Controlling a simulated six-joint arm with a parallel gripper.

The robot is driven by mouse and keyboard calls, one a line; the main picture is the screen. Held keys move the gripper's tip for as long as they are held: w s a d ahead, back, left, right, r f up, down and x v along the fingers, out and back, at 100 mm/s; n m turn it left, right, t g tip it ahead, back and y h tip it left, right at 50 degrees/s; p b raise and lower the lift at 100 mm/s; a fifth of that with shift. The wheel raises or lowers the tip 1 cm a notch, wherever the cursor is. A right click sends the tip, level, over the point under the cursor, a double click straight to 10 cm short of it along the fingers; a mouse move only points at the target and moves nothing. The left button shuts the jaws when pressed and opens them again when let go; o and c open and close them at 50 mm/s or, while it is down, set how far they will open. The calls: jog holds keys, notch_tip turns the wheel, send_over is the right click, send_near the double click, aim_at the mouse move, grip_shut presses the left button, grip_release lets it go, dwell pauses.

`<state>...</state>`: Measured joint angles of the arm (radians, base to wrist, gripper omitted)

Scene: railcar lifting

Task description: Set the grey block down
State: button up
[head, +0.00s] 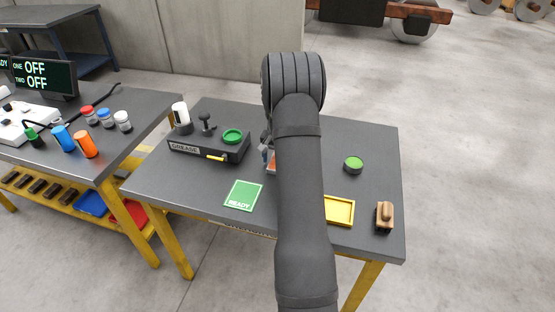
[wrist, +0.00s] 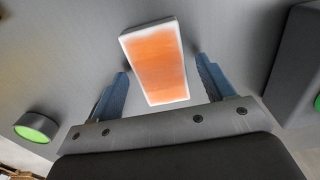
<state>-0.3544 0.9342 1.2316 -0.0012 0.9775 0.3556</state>
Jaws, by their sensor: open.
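A block (wrist: 155,62) with an orange face and pale grey-white edges is between the fingers of my gripper (wrist: 161,70) in the wrist view. The fingers are open, with a gap on each side of the block. It appears to rest on the grey table, though its underside is hidden. In the head view only a small orange part of the block (head: 270,161) shows beside my arm, which hides most of the gripper. No other block that is plainly grey stands out on this table.
A green READY mat (head: 243,195) lies front left. The GREASE unit (head: 209,146) stands behind it. A yellow tray (head: 350,211), partly behind my arm, and a wooden-handled brush (head: 384,216) are front right. A green-topped round tin (head: 353,164) stands right; the back right is clear.

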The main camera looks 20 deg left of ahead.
notch_tip(320, 180, up, 11)
jog(key=shift+o, duration=0.9)
jog(key=shift+r, duration=0.2)
jog(key=o, duration=0.4)
jog(key=shift+r, duration=0.25)
